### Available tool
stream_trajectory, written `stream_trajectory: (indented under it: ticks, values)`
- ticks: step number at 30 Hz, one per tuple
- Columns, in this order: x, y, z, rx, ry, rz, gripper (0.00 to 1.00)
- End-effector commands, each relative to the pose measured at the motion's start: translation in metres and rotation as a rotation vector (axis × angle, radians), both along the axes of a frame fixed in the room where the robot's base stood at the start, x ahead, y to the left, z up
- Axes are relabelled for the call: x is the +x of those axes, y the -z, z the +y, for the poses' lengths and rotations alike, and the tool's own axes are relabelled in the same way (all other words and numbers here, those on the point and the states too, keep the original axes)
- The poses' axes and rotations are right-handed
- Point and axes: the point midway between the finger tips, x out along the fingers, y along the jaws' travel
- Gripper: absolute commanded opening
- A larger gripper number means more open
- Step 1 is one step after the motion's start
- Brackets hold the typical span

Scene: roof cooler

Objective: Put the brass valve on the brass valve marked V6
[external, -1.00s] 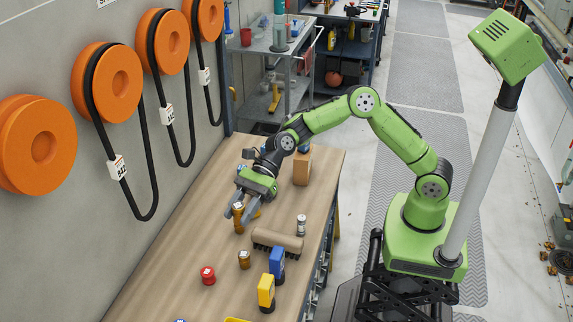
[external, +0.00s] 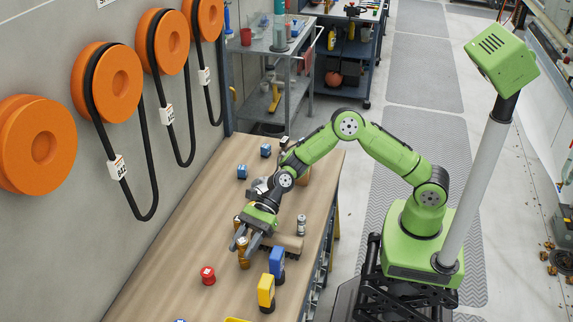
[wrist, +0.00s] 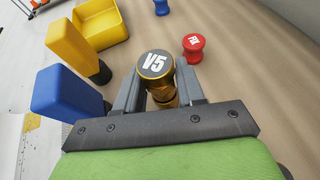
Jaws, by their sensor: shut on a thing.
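My gripper (external: 244,244) is low over the bench, its fingers pointing down. It is shut on a brass valve (wrist: 156,64), whose dark top reads V5 in the wrist view. In the external view the held brass valve (external: 243,244) is between the fingers, above the spot of another brass valve (external: 244,263). Only a little of that lower valve shows, and its marking is hidden, so I cannot read V6. I cannot tell whether the two valves touch.
A red valve (external: 208,275) stands left of the gripper. A blue block-like thing (external: 277,262) and a yellow one (external: 266,292) stand to the right. A brown brush (external: 288,243) and a small can (external: 301,224) are close by. Blue valves (external: 242,171) stand farther back.

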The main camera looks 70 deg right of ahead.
Motion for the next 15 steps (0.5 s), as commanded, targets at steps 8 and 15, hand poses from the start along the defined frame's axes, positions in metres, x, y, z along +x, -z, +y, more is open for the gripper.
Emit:
stream_trajectory:
  ticks: [8,15]
  values:
    - [0.0001,0.0018,-0.0001,0.0,0.0,0.001,0.64]
    - [0.0001,0.0013,-0.0001,0.0,0.0,0.0,0.64]
